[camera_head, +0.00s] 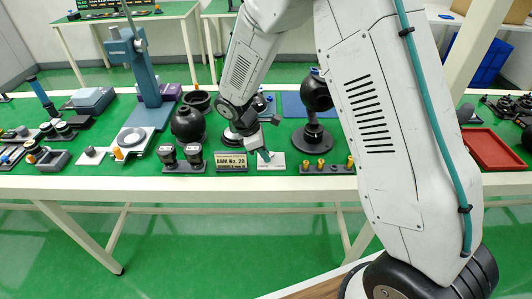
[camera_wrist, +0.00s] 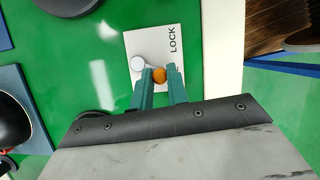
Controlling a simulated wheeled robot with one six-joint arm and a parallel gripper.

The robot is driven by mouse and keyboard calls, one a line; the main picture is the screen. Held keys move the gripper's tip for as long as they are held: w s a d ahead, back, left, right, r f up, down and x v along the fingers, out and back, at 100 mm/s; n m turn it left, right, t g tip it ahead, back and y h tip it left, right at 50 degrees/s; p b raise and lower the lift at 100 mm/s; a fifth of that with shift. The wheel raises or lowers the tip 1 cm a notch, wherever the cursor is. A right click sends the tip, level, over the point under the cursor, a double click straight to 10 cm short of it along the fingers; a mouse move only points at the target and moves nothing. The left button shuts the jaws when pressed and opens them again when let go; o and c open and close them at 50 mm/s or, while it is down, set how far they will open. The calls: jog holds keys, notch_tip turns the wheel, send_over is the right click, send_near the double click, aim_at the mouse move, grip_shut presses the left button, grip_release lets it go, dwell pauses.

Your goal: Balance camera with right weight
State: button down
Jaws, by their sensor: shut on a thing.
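My gripper (camera_wrist: 160,74) has teal fingers, closed on an orange knob (camera_wrist: 159,77) on a white plate marked LOCK (camera_wrist: 169,60). A pale round pivot (camera_wrist: 138,63) lies beside the knob. In the head view my gripper (camera_head: 265,155) reaches down to this white plate (camera_head: 278,164) near the table's front edge; the knob is hidden there. Another dark round device (camera_head: 187,123) stands on the left. Two dark blocks with white labels (camera_head: 180,155) sit at the front, left of the gripper; I cannot tell which are weights.
A sign reading ARM No. 20 (camera_head: 231,161) stands just left of the plate. A rack with several orange-topped pegs (camera_head: 327,168) lies to its right. A blue-grey column stand (camera_head: 144,75) rises on the left. A red tray (camera_head: 495,148) is far right.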

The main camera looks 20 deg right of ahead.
jog(key=shift+w+a, duration=0.1)
jog(key=shift+w, duration=0.05)
dwell(0.4)
jog(key=c, duration=1.4)
grip_release()
jog(key=shift+o, duration=0.2)
jog(key=shift+r, duration=0.1)
jog(key=v, duration=0.7)
jog(key=shift+r, duration=0.3)
jog(key=shift+a+m, duration=0.1)
jog(key=shift+m, duration=0.2)
